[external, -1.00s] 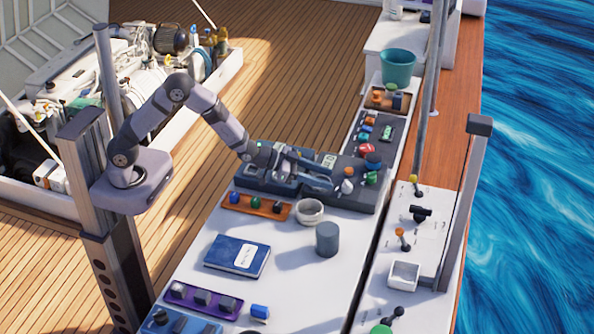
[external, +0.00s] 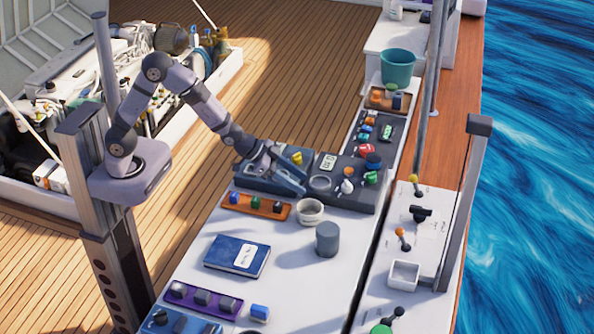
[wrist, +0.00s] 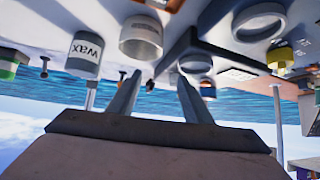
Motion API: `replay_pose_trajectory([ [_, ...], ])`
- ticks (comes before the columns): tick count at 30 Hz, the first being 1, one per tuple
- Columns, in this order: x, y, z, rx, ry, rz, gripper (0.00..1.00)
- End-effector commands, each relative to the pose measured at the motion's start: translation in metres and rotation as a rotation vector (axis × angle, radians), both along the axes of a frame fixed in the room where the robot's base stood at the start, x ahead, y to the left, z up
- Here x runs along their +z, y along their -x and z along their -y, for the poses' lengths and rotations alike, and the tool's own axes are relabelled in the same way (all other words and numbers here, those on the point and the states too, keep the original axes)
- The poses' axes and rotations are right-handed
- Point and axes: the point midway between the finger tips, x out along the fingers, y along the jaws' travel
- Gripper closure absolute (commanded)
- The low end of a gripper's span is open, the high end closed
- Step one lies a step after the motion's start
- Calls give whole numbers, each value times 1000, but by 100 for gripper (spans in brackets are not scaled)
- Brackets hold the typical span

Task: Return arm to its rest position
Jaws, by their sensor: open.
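My gripper (external: 290,182) hangs over the left part of the dark console (external: 345,198), left of its round recess. In the wrist view my gripper (wrist: 155,92) shows its two fingers well apart, with nothing between them. My arm is bent, with its elbow raised, and reaches from its mount at the left down to the console. I cannot tell whether the fingertips touch the console.
A white bowl (external: 310,211), a grey cylinder (external: 328,239), a blue book (external: 237,255) and an orange tray (external: 257,206) stand on the white counter nearby. A jar marked "WAX" (wrist: 85,54) shows in the upside-down wrist view. Space above the deck is clear.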

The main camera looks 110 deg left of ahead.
Motion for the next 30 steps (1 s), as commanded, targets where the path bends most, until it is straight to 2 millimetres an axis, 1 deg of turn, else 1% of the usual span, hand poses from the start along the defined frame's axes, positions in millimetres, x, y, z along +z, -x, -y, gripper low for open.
replay_pose_trajectory([
  [1,25,19,19,-19,11,-67,54],
  [2,30,34,30,-30,20,-118,54],
  [3,36,54,43,-43,31,-185,54],
  [5,46,88,64,-65,48,-290,54],
  [6,52,112,76,-81,58,-358,54],
  [8,61,146,93,-101,72,-454,54],
  [9,67,168,102,-116,79,-514,54],
  [11,75,200,114,-135,89,-595,54],
  [12,80,219,121,-147,94,-643,54],
  [15,91,258,133,-170,104,-744,54],
  [18,98,287,140,-187,112,-816,54],
  [21,102,302,144,-197,115,-856,54],
  [24,102,309,145,-200,117,-872,54],
  [30,101,309,145,-200,117,-875,54],
])
